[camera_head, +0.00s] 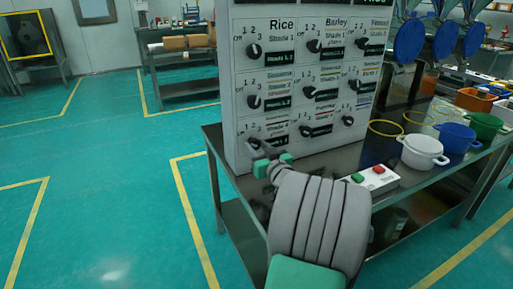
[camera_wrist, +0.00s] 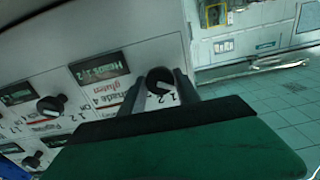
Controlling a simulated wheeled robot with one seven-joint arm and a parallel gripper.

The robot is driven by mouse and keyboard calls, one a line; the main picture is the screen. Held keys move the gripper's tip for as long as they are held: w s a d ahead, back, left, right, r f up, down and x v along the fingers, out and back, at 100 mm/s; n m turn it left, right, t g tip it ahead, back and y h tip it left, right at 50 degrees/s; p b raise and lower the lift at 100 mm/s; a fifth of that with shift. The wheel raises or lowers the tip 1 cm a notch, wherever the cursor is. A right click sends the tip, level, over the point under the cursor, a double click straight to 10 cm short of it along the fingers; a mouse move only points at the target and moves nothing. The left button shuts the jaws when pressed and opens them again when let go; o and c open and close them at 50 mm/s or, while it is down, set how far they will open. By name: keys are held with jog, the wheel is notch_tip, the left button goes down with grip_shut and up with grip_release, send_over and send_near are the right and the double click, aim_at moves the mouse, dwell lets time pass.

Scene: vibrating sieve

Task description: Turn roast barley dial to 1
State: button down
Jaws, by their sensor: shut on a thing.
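The white panel (camera_head: 232,100) carries rows of black dials with numbers and dark display strips. My gripper (camera_head: 258,147) is at the lower-left dial in the head view, which it largely hides. In the wrist view, my gripper's (camera_wrist: 160,84) two fingers are shut on the sides of that round black dial (camera_wrist: 158,76). A pale pointer mark on the dial points toward the lower right there. The label beside it reads roughly "Shade 4" and "gluten", inverted. I cannot read which dial is roast barley.
The panel stands on a dark metal table (camera_head: 330,163). A box with green and red buttons (camera_head: 371,180) is close to the right of my arm. A white pot (camera_head: 422,151), a blue pot (camera_head: 456,138) and a green pot (camera_head: 487,126) are farther right. Floor at left is clear.

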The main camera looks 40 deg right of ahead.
jog(key=m, duration=0.3)
jog(key=shift+m, duration=0.3)
jog(key=shift+m+p, duration=0.75)
jog(key=shift+m, duration=1.15)
jog(key=c, duration=0.9)
grip_release()
jog(key=v, duration=0.7)
jog(key=shift+s, duration=0.4)
